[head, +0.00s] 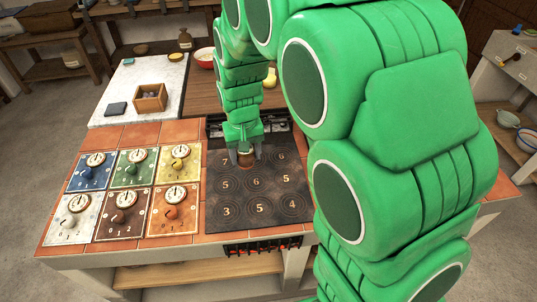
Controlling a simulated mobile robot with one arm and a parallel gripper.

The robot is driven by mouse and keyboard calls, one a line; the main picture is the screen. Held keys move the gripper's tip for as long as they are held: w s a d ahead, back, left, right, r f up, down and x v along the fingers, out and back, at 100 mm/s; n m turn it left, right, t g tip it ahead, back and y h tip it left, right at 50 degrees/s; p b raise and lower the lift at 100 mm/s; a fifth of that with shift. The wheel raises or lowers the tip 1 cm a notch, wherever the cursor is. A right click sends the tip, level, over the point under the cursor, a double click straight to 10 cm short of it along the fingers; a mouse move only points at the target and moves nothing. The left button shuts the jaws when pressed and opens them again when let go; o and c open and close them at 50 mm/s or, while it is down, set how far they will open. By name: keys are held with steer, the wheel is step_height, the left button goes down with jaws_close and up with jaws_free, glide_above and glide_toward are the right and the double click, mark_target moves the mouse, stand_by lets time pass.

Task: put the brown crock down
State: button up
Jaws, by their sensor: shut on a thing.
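My gripper (246,157) hangs pointing down over the back middle of the dark hob plate (232,220). It is shut on a small brown crock (245,158), which shows between the fingertips. The crock is small and partly hidden by the fingers. I cannot tell whether its base touches the plate or is just above it. The plate carries rings with pale numbers, among them 7, 6, 5, 3 and 4. My green arm hides the right side of the counter.
Coloured tiles with dials and knobs (125,200) lie left of the plate. A white board (163,75) behind them holds a wooden box (150,98) and a dark slab (116,109). A red-rimmed bowl (204,57) stands behind. The plate's front is clear.

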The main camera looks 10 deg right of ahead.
steer(key=d+m, duration=0.7)
steer(key=d, duration=0.6)
steer(key=w+f, duration=0.2)
steer(key=w, duration=0.1)
steer(key=w+f, duration=0.3)
steer(key=w, duration=0.1)
steer(key=w+f, duration=0.3)
steer(key=w, duration=0.1)
steer(key=shift+w+a, duration=0.15)
steer(key=shift+w, duration=0.05)
steer(key=shift+w+f, duration=0.7)
steer(key=shift+f, duration=0.1)
steer(key=shift+w+f, duration=0.1)
steer(key=shift+f, duration=1.5)
steer(key=shift+f, duration=0.15)
steer(key=o, duration=1.4)
steer(key=shift+c, duration=0.2)
